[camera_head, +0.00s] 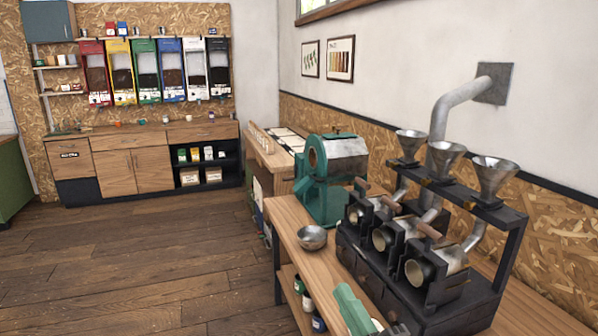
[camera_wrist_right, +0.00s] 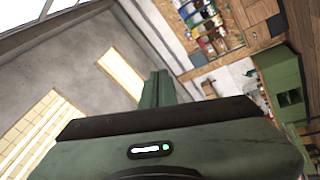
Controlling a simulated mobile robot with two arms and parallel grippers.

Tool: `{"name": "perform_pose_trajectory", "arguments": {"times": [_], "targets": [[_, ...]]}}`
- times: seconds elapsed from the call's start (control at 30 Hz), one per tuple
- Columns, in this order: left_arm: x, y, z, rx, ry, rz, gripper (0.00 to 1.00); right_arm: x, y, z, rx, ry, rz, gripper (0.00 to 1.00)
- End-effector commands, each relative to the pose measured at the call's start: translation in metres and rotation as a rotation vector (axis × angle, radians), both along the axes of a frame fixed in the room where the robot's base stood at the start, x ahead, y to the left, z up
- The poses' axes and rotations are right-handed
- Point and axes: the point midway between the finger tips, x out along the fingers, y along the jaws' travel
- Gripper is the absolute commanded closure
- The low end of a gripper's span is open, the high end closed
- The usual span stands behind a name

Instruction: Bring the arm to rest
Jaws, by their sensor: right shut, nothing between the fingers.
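My right gripper (camera_head: 347,300) shows at the bottom edge of the head view, as green shut fingers above the front part of the wooden bench (camera_head: 288,218). In the right wrist view its green fingers (camera_wrist_right: 157,88) are together with nothing between them. The wrist is tilted, so that view shows walls, windows and the far shelves at a slant. The rest of the right arm is mostly outside the head view. My left gripper is in neither view.
A black sample roaster with several drums and metal funnels (camera_head: 445,152) stands close right of the gripper. A metal bowl (camera_head: 312,237) and a green roasting machine (camera_head: 325,180) stand farther back on the bench. Open wooden floor (camera_head: 150,265) lies to the left.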

Motion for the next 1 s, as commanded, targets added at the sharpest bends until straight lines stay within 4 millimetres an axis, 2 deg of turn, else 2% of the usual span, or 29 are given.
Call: {"name": "perform_pose_trajectory", "arguments": {"times": [0.03, 0.1, 0.17, 0.2, 0.3, 0.4, 0.5, 0.6, 0.83, 1.0], "targets": [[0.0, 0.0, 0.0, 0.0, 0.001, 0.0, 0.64, 0.003, -0.027, -0.023, 0.101, 0.136, -0.091, 1.0], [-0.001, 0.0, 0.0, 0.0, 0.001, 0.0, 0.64, 0.001, -0.061, -0.062, 0.223, 0.327, -0.213, 1.0], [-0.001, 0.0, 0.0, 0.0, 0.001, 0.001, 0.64, -0.01, -0.086, -0.101, 0.314, 0.496, -0.31, 1.0], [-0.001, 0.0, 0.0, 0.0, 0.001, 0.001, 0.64, -0.021, -0.099, -0.126, 0.368, 0.607, -0.37, 1.0], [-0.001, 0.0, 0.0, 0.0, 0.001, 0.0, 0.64, -0.059, -0.122, -0.185, 0.473, 0.868, -0.495, 1.0], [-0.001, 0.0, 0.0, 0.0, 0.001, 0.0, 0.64, -0.101, -0.131, -0.228, 0.539, 1.082, -0.584, 1.0], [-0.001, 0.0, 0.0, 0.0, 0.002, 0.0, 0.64, -0.14, -0.133, -0.257, 0.582, 1.254, -0.646, 1.0], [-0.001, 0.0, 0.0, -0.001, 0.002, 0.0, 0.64, -0.177, -0.132, -0.277, 0.609, 1.403, -0.695, 1.0], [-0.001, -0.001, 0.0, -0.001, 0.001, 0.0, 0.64, -0.254, -0.124, -0.303, 0.642, 1.693, -0.772, 1.0], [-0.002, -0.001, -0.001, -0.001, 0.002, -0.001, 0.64, -0.238, -0.123, -0.353, 0.629, 1.696, -0.777, 1.0]]}}
